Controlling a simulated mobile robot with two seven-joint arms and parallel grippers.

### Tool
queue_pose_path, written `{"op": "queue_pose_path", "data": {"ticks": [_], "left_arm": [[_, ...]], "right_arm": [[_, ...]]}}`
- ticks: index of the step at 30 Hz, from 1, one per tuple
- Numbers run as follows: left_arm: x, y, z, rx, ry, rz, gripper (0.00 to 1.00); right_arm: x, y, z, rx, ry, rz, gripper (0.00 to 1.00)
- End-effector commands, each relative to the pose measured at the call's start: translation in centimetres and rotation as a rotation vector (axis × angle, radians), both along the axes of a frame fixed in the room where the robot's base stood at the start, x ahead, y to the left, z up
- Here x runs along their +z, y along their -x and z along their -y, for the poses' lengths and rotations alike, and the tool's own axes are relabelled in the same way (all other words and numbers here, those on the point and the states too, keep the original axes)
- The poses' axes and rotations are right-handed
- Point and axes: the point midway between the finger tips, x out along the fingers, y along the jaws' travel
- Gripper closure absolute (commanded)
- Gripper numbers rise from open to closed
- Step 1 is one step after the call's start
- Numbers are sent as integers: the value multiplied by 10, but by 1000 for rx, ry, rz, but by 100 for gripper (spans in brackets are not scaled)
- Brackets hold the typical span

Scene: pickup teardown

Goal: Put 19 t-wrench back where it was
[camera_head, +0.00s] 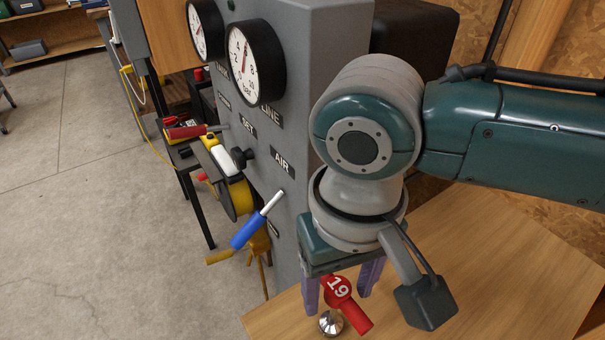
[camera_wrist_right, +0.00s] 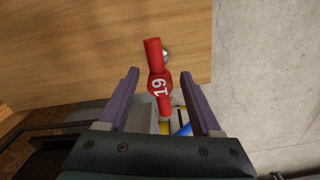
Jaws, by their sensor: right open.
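The red t-wrench (camera_head: 353,317) marked 19 is at the wooden table, below my right gripper (camera_head: 340,288). A shiny metal knob-like part (camera_head: 331,323) shows beside it; whether it belongs to the wrench I cannot tell. In the right wrist view the wrench's red bar (camera_wrist_right: 153,52) lies lengthwise between the open purple fingers (camera_wrist_right: 161,73), with clear gaps on both sides. The fingers look empty and apart from it. How the wrench is supported underneath is hidden. My left gripper is out of view.
A grey panel (camera_head: 325,70) with gauges (camera_head: 257,62) stands beside the table. A blue-handled tool (camera_head: 252,228) sticks out from it. Farther back a red-handled tool (camera_head: 186,132) shows near yellow equipment. The wooden tabletop (camera_head: 490,265) is bare at right; open floor lies at left.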

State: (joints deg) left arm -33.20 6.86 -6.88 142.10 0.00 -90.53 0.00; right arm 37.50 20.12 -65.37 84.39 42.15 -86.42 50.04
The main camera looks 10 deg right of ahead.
Motion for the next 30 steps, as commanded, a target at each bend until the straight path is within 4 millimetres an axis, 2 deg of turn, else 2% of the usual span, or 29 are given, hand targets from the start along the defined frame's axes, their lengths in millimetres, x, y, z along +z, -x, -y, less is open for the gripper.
{"op": "queue_pose_path", "data": {"ticks": [5, 8, 15, 21, 25, 30], "left_arm": [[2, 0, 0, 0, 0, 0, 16], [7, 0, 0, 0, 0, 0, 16], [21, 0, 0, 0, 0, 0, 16], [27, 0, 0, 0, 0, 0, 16], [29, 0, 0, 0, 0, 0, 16], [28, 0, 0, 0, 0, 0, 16]], "right_arm": [[5, 0, 0, 0, -1, 1, 34], [19, -1, -1, 0, -2, 2, 34], [73, -2, -1, 0, -3, 4, 34], [108, -2, -1, -1, -2, 2, 34], [118, -1, -1, 0, -1, 0, 34], [120, 1, -3, 7, -11, 0, 34]]}}
